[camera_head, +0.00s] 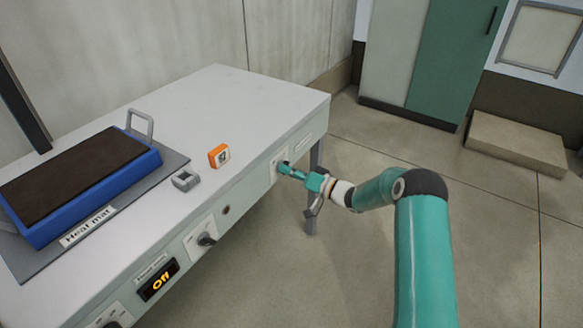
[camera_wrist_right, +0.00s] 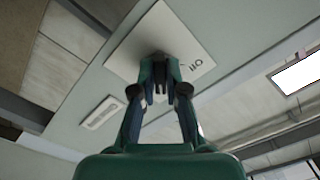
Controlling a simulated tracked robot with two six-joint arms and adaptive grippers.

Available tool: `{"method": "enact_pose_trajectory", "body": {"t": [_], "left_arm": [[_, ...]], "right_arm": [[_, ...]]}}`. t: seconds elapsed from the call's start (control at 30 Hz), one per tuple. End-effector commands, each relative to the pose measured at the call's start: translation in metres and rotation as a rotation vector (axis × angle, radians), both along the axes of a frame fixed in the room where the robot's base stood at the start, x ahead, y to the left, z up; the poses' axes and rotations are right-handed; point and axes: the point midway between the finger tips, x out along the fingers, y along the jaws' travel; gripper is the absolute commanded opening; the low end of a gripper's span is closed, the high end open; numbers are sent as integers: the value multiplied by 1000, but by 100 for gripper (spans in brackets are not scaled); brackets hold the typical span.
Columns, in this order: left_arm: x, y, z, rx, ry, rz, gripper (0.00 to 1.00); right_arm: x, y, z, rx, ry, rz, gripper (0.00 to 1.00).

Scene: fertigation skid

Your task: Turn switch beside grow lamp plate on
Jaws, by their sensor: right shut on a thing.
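A pale switch plate (camera_head: 274,170) sits on the front panel of the bench, near its right end. It also shows in the right wrist view (camera_wrist_right: 128,46), with part of a printed word at its right side. My right gripper (camera_head: 285,168) reaches it from the right and is shut on the dark switch knob (camera_wrist_right: 159,57) in the plate's middle. The fingers hide most of the knob, so its setting cannot be told. A small label plate (camera_head: 307,139) is beside the switch plate; its lettering is too small to read. My left gripper is out of view.
Another knob (camera_head: 207,239) and an orange "Off" display (camera_head: 159,281) are farther left on the panel. A blue-edged heat mat (camera_head: 75,180), a grey block (camera_head: 186,180) and an orange device (camera_head: 219,156) are on the bench (camera_head: 240,100).

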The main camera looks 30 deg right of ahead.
Motion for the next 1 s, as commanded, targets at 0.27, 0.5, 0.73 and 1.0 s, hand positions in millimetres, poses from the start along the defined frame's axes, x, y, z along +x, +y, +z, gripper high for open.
{"method": "enact_pose_trajectory", "body": {"t": [0.27,0.5,0.73,1.0], "left_arm": [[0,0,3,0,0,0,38],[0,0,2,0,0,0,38],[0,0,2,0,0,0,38],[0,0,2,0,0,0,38]], "right_arm": [[2,-7,6,51,11,-16,0],[2,-7,6,55,13,-17,0],[1,-7,5,54,14,-16,27],[1,-4,3,55,18,-10,38]]}}
